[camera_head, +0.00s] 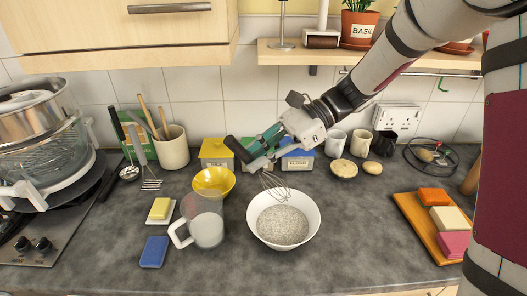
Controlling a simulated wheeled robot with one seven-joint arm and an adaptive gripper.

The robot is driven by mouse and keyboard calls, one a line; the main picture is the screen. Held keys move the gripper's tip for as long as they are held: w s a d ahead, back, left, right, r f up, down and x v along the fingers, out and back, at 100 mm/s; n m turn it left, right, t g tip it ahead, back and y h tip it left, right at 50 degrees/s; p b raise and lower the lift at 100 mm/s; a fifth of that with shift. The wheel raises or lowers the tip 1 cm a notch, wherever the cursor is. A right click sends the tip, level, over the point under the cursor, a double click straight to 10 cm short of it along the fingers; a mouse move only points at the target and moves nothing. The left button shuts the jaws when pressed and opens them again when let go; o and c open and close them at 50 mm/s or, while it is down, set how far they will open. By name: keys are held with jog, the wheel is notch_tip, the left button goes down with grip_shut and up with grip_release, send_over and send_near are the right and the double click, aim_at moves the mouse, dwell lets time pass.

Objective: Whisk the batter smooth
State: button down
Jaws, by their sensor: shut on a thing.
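A white bowl (257,232) stands on the grey worktop, in the middle of the view. Pale, speckled batter (283,226) lies in it. A wire whisk (273,184) points down over the bowl's back left part. Its lower loops are at or just above the batter; I cannot tell whether they touch it. My gripper (262,156) is above and behind the bowl, shut on the whisk's upper end. The fingers and the arm hide part of the whisk's handle.
A glass jug (208,228) of white liquid stands close left of the bowl, with a yellow bowl (213,181) behind it. A blue sponge (154,252) and a butter dish (160,210) lie further left. An orange board (412,214) with coloured blocks lies right. Worktop between bowl and board is clear.

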jog(key=s+a+f, duration=0.2)
jog(key=a+f, duration=0.1)
jog(key=f, duration=0.1)
jog(key=w+d+f+b, duration=0.2)
jog(key=d+f+b, duration=0.2)
jog(key=f, duration=0.4)
jog(key=shift+w+d+f, duration=0.15)
jog(key=shift+w+d, duration=0.1)
jog(key=shift+w, duration=0.15)
dwell(0.7)
jog(key=shift+f, duration=0.85)
dwell(0.8)
jog(key=shift+r, duration=0.2)
jog(key=shift+w, duration=0.15)
dwell(0.4)
